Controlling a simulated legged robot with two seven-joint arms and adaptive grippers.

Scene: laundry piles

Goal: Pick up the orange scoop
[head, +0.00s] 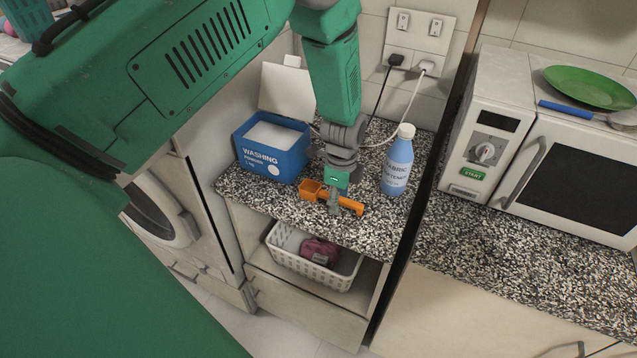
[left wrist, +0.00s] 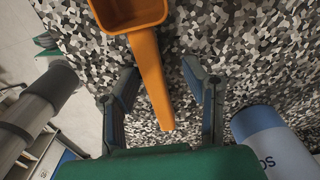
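The orange scoop (head: 313,190) lies on the speckled counter, in front of the washing powder box. Its handle points right in the head view. In the left wrist view the scoop (left wrist: 150,65) has its cup at the top edge and its handle running down between my fingers. My left gripper (head: 334,206) points down over the handle. In the left wrist view my left gripper (left wrist: 160,70) is open, one finger on each side of the handle, with gaps on both sides. I do not make out my right gripper in either view.
An open blue washing powder box (head: 271,148) stands behind the scoop. A blue softener bottle (head: 397,165) stands to the right, close to my gripper. A white basket (head: 290,262) with a purple cloth is on the shelf below. A microwave (head: 570,150) stands further right.

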